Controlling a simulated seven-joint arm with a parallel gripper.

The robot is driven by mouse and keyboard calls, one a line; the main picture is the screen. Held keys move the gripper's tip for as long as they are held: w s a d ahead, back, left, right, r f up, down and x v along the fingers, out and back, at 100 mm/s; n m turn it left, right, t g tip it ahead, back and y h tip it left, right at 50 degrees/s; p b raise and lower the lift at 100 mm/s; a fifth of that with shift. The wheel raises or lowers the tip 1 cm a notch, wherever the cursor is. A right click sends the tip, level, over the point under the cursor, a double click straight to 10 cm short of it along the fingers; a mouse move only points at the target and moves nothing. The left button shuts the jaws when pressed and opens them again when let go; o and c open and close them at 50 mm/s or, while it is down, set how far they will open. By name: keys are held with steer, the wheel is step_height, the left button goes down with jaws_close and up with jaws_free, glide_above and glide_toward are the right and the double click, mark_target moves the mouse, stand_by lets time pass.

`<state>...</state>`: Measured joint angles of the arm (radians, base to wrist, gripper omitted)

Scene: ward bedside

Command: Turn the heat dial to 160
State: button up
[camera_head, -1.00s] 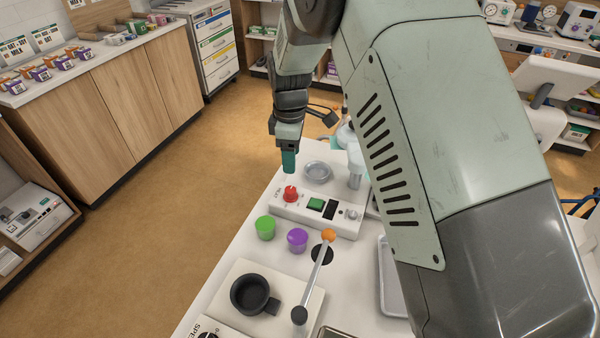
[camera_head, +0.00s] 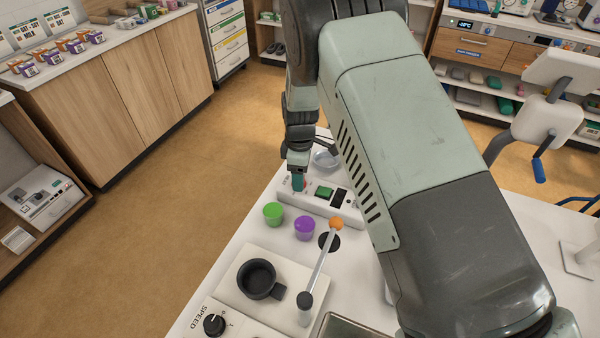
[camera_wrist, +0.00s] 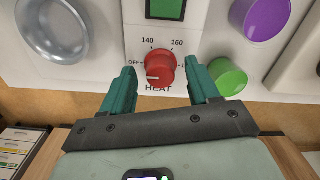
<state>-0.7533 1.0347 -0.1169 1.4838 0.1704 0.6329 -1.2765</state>
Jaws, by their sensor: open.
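The red heat dial (camera_wrist: 161,66) sits on a white panel marked HEAT, with OFF, 140 and 160 around it; a further mark at the right is partly hidden. A white line shows on the dial's lower left, on the OFF side. My gripper (camera_wrist: 162,72) is open, with one teal finger on each side of the dial and a visible gap at both sides. I cannot tell how deep the fingertips reach. In the head view my gripper (camera_head: 299,181) stands over the dial and mostly hides it.
A green button (camera_head: 324,192) is on the same panel. A round dish (camera_wrist: 52,28) lies beside the panel.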

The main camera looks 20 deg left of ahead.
steer(key=c, duration=1)
steer(key=shift+c, duration=0.2)
steer(key=shift+m, duration=0.4)
steer(key=m, duration=0.5)
steer(key=shift+s, duration=0.1)
steer(key=m, duration=0.5)
steer(key=shift+a+m, duration=0.1)
steer(key=shift+m, duration=0.3)
steer(key=m, duration=0.6)
steer(key=shift+m, duration=0.3)
steer(key=m, duration=0.5)
steer(key=shift+a+r, duration=0.1)
steer(key=shift+m, duration=0.4)
